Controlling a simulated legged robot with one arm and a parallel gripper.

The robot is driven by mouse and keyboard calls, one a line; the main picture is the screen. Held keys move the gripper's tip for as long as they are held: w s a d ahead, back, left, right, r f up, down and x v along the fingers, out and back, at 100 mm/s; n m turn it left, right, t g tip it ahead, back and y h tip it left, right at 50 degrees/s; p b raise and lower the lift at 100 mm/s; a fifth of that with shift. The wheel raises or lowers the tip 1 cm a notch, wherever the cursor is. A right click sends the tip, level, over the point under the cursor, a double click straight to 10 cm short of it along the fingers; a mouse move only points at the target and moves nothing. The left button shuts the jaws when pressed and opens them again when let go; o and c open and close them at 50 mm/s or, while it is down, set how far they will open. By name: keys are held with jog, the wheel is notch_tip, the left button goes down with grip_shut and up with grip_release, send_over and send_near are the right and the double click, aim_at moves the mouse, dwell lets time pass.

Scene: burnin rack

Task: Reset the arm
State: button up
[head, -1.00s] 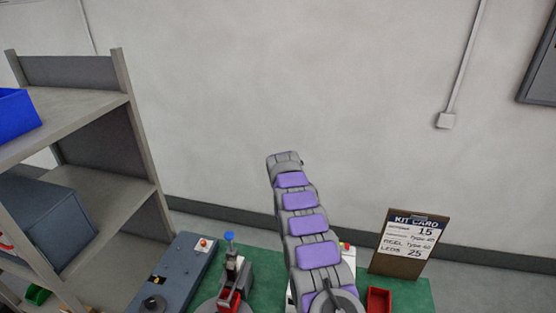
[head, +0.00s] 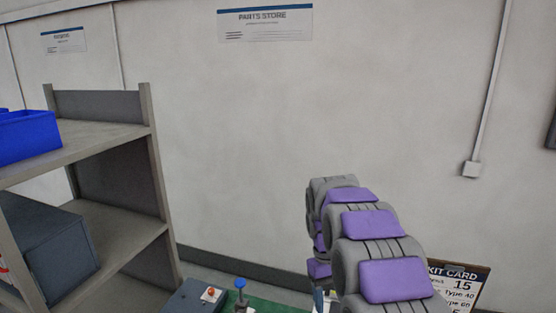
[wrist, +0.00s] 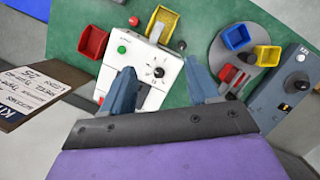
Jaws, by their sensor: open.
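My arm shows in the head view (head: 385,245) as a grey and purple chain of links, rising at the lower right.
A red bin (wrist: 93,42), a yellow bin (wrist: 162,22) and a round grey plate (wrist: 222,52) with small bins lie on the mat. A blue-grey box (wrist: 285,90) is at right, a kit card (wrist: 35,90) at left. A shelf rack (head: 105,135) stands left in the head view.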

jog(key=s+f+m+b, duration=0.1)
jog(key=s+f+b, duration=0.3)
jog(key=s, duration=0.8)
jog(key=s+f+m+t+b, duration=0.1)
jog(key=s+f+b, duration=0.3)
jog(key=s, duration=0.8)
jog(key=s+d+f+m+y+b, duration=0.1)
jog(key=s+f+b, duration=0.3)
jog(key=s, duration=0.8)
jog(key=shift+f+b, duration=0.4)
jog(key=shift+b, duration=0.25)
